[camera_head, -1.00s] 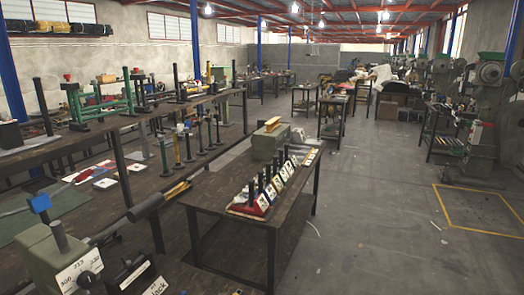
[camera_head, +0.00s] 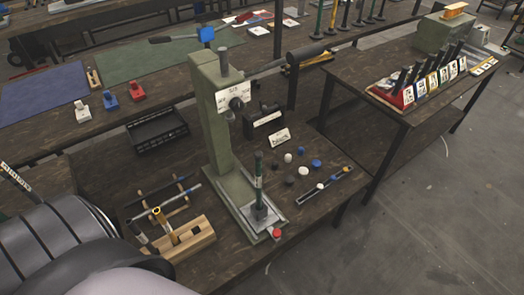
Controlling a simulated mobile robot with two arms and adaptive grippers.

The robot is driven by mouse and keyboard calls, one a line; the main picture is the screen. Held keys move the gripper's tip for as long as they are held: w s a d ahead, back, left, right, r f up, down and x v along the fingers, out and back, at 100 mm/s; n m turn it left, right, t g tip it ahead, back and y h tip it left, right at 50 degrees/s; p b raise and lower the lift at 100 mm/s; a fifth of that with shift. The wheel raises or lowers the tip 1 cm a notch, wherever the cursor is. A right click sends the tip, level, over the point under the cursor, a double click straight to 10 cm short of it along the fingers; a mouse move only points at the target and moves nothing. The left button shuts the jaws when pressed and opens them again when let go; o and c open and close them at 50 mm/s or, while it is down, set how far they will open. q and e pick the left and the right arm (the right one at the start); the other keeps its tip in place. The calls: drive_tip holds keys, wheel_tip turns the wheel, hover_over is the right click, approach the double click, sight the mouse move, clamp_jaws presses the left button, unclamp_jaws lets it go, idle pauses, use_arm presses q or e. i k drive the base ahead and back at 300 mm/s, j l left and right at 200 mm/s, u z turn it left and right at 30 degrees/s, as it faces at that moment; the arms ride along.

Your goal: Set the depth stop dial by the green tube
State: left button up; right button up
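A grey-green rivet press (camera_head: 214,135) stands upright on the table. On its column is a white plate with small numbers (camera_head: 226,101), and a dark round knob, which looks like the depth stop dial (camera_head: 237,104), sits at it. The numbers are too small to read surely, and I cannot tell the dial's setting. A dark upright tube with a green band (camera_head: 259,182) stands on the metal plate of the press base, below the head. Neither of my grippers shows; a grey ribbed part of my body fills the lower left.
A white card (camera_head: 279,139) with dark lettering stands beside the press, near several small caps. A wooden rack (camera_head: 180,240) with tools stands in front left. A black tray (camera_head: 158,138) lies behind. A long dark lever (camera_head: 306,54) reaches right. A second table (camera_head: 400,110) holds labelled dark posts.

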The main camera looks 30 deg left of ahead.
sight(236, 104)
drive_tip(key=k+j+u, duration=0.1)
drive_tip(key=u, duration=1.15)
drive_tip(key=k+j+z, duration=0.5)
drive_tip(key=j, duration=0.35)
drive_tip(key=k+j+z, duration=0.5)
drive_tip(key=k+j, duration=0.15)
drive_tip(key=j, duration=0.1)
